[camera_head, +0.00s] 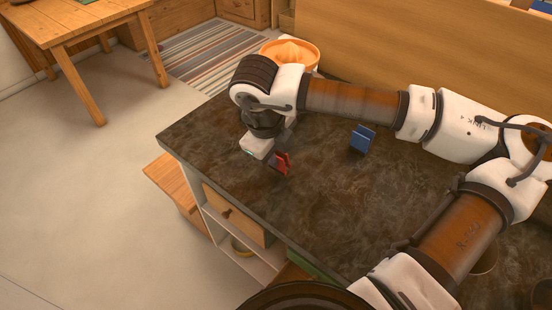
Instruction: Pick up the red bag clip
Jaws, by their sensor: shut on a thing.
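The red bag clip (283,164) is small and red, at the end of my gripper (275,165) near the left part of the dark stone countertop (330,210). My gripper points down at it and is shut on it. The fingers are small in this view and partly hidden by the gripper body and the clip. I cannot tell whether the clip touches the countertop or hangs just above it.
A blue clip-like object (362,139) stands on the countertop to the right. An orange juicer-like bowl (290,52) is at the back behind my wrist. The counter's left edge is close to my gripper. The countertop's middle is clear.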

